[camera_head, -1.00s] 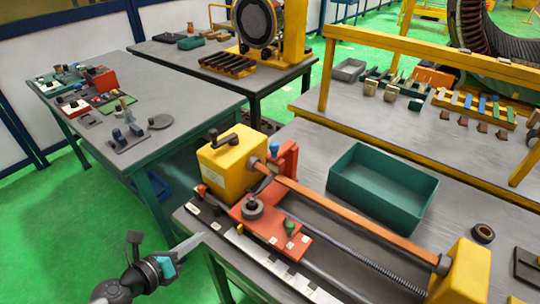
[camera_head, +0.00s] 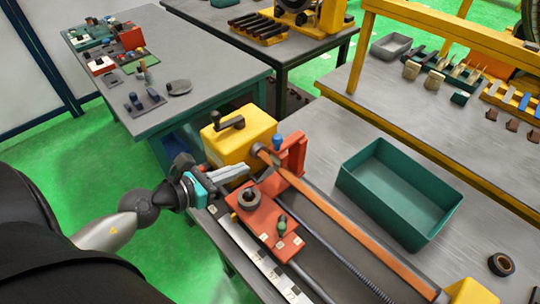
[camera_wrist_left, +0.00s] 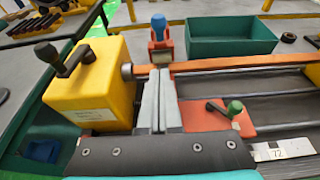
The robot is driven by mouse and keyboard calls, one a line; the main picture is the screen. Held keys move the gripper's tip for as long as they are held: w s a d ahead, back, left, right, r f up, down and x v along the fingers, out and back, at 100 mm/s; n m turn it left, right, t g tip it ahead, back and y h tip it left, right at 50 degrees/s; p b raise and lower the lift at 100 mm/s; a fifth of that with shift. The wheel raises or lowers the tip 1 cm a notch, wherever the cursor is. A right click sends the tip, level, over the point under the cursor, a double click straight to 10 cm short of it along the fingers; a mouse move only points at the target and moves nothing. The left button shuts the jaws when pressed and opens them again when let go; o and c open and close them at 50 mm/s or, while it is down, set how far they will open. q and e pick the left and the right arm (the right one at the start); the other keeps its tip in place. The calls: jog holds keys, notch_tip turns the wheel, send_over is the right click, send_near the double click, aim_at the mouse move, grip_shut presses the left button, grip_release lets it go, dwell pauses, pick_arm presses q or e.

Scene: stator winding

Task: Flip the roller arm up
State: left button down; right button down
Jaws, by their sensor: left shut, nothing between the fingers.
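The winding fixture has a red-orange carriage plate (camera_head: 262,228) with a round grey roller (camera_head: 248,198) and a green-knobbed lever (camera_head: 282,223). The lever's green knob (camera_wrist_left: 235,107) also shows in the left wrist view. A red upright bracket (camera_head: 296,155) stands behind, with a blue knob (camera_head: 277,140), also seen in the left wrist view (camera_wrist_left: 158,21). I cannot tell for certain which piece is the roller arm. My left gripper (camera_head: 243,171) is shut and empty, reaching over the fixture beside the yellow housing. Its fingers (camera_wrist_left: 158,82) point toward the bracket below the blue knob. My right gripper is not in view.
The yellow crank housing (camera_head: 238,143) stands close to the left fingers. An orange bar (camera_head: 350,225) runs along the fixture. A green bin (camera_head: 398,190) sits behind it. A side table (camera_head: 215,75) holds small parts.

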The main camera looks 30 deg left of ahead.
pick_arm(q)
jog(key=x, duration=1)
jog(key=shift+p, duration=0.45)
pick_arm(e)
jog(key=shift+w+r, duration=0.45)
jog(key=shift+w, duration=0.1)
pick_arm(q)
jog(key=shift+w, duration=0.1)
